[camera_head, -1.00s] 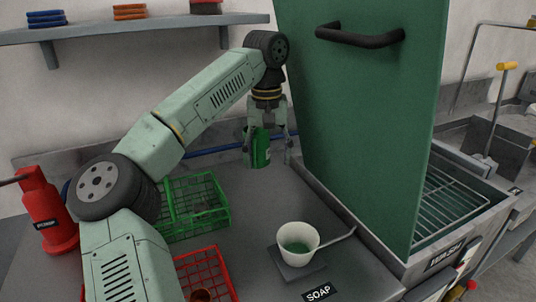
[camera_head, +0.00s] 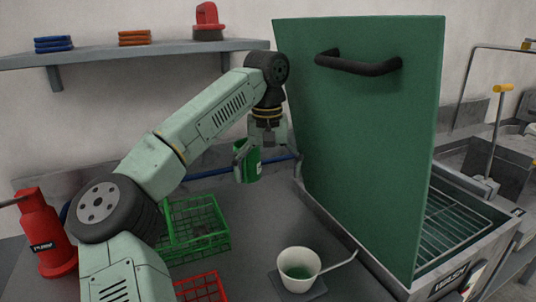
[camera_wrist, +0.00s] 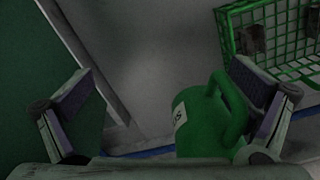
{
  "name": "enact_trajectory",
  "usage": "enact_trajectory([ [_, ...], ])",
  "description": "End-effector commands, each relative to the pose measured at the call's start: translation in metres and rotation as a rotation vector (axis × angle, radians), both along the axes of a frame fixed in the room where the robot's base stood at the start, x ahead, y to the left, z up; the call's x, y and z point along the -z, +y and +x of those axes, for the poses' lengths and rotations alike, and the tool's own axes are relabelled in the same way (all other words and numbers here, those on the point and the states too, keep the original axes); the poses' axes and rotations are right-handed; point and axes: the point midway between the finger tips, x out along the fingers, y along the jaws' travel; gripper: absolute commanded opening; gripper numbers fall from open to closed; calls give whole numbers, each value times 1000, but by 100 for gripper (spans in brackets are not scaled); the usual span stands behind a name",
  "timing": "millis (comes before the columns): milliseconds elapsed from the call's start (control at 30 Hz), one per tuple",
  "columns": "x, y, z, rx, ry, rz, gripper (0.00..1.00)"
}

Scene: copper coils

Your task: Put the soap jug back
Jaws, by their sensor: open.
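The green soap jug (camera_head: 249,164) is at the back of the counter, left of the raised green lid. My gripper (camera_head: 262,157) is around it from above, partly hiding it. In the wrist view the open fingers (camera_wrist: 160,82) are spread wide. The jug (camera_wrist: 190,122), with its handle and a white label, lies between them, close to the right finger. Whether that finger touches it, and whether the jug's base rests on the counter, I cannot tell. A black mat (camera_head: 312,289) at the counter front carries a white cup (camera_head: 299,279) with green liquid and a utensil.
The tall green lid (camera_head: 365,130) stands close right of my gripper, over the wash basin (camera_head: 455,235). A green wire basket (camera_head: 195,230) and a red basket (camera_head: 203,289) are left. A red bottle (camera_head: 45,235) stands far left. Bare counter lies between basket and lid.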

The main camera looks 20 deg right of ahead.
Motion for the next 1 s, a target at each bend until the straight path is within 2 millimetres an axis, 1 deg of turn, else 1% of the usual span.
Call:
enact_trajectory([
  [200, -48, 0, 0, -2, -7, 1, 100],
  [400, -85, 1, 0, -2, -5, 0, 100],
  [500, -96, 1, 0, -1, -2, 3, 100],
  [633, -105, 2, 0, 0, -1, 1, 100],
  [967, -108, 2, 0, 2, -1, -1, 100],
  [1000, -108, 2, 0, 2, -1, -1, 97],
])
